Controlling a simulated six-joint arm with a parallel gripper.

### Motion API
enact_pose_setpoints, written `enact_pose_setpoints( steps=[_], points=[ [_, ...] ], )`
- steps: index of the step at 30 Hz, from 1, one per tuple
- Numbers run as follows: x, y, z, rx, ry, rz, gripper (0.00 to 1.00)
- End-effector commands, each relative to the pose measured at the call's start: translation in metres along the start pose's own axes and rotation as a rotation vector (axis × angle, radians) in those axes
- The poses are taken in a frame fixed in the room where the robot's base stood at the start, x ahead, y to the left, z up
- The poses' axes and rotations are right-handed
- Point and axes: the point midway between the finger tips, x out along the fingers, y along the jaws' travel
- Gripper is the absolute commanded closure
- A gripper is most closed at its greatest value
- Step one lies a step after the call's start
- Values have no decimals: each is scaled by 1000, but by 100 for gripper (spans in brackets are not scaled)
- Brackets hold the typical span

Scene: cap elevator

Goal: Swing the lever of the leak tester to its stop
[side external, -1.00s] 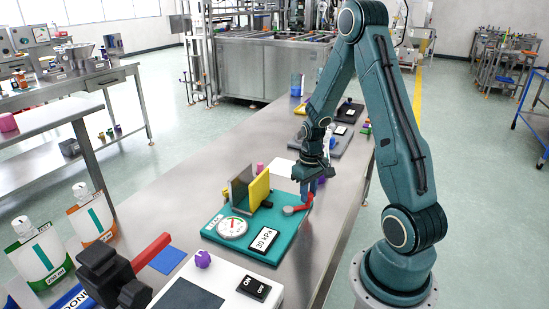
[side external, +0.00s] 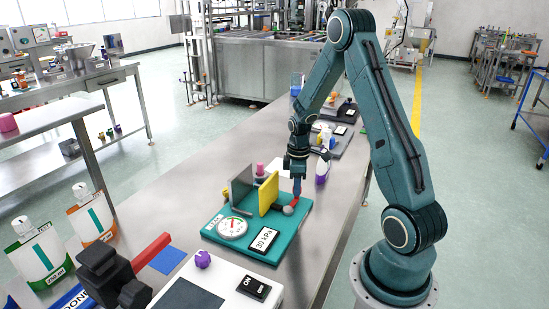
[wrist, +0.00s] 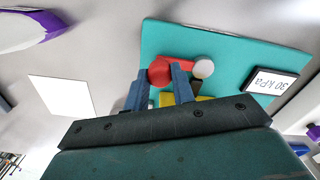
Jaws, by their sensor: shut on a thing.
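The leak tester has a teal base (side external: 222,239) with a dial gauge (side external: 232,228), a grey upright plate (side external: 242,188) and a yellow upright plate (side external: 268,194). There is a gap between the two plates. Its red lever (side external: 296,201) runs from a light grey round hub (side external: 288,210) at the base's right side. My gripper (side external: 296,187) points down over the lever. In the wrist view my gripper's blue fingers (wrist: 160,78) are on both sides of the red lever (wrist: 160,68) and shut on it, beside the hub (wrist: 203,68). The yellow plate is mostly hidden there.
A 30 kPa display (side external: 264,240) sits on the base's front. A white panel with an ON/OFF switch (side external: 254,287) is in front. A purple-and-white bottle (side external: 322,172) stands close behind my gripper. Pouches (side external: 91,218) stand at the left. Bare table lies right of the base.

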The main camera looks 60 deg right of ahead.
Motion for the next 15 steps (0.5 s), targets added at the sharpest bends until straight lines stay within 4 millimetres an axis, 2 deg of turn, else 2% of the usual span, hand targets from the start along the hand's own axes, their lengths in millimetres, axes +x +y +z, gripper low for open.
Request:
enact_pose_setpoints(
  steps=[15],
  points=[
    [0, 1, -3, -32, 2, 2, 100]
  ],
)
